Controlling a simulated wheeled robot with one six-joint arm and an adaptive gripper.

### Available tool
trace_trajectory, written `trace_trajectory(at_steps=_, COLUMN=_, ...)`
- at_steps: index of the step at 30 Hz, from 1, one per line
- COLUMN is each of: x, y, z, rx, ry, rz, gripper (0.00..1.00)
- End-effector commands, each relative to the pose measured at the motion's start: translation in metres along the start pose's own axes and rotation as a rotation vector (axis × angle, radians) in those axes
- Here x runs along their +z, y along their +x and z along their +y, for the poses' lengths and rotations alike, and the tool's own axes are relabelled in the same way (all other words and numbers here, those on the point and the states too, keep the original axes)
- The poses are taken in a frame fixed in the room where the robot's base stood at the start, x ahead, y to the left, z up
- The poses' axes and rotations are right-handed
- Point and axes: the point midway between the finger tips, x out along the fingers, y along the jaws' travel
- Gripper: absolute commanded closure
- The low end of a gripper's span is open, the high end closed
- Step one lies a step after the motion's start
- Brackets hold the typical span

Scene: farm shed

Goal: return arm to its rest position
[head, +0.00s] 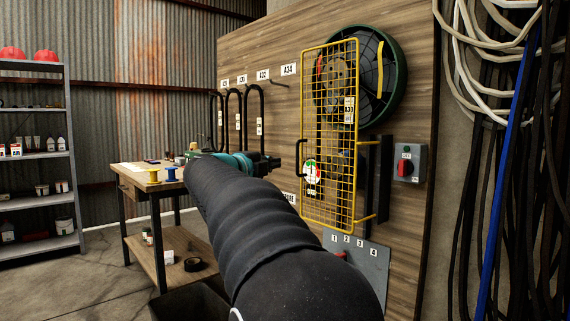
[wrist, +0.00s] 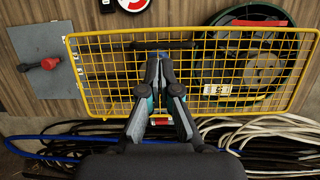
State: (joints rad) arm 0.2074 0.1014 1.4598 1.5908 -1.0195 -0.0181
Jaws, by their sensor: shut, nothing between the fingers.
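My arm, in a dark ribbed sleeve, reaches forward from the bottom of the head view towards the wooden panel (head: 240,55). My gripper (head: 272,162) is at its far end, left of the yellow mesh guard (head: 303,110). In the wrist view my gripper (wrist: 159,62) has its fingertips together with nothing between them. The mesh guard (wrist: 110,38) lies behind the fingers there. I cannot tell how far apart they are. Behind the guard is a dark green reel (head: 391,75).
A red switch (head: 405,168) on a grey box is right of the guard. Hanging cables (head: 487,200) fill the far right. A workbench (head: 135,180) with small items stands left of my arm, and a shelf (head: 35,133) farther left. Floor shows between them.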

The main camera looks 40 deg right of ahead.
Motion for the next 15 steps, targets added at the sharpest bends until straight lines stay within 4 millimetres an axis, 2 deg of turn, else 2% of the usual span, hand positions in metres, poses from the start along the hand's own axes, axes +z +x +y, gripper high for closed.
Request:
trace_trajectory(at_steps=1, x=0.001, y=-0.011, z=0.001, rx=0.0, ry=0.0, rz=-0.003, gripper=1.0)
trace_trajectory(at_steps=6, x=0.002, y=-0.039, z=0.001, rx=0.0, ry=0.0, rz=0.0, gripper=1.0)
trace_trajectory(at_steps=10, x=0.003, y=-0.054, z=0.0, rx=0.0, ry=0.001, rz=0.001, gripper=1.0)
trace_trajectory(at_steps=15, x=0.004, y=-0.062, z=0.0, rx=0.0, ry=0.0, rz=0.002, gripper=1.0)
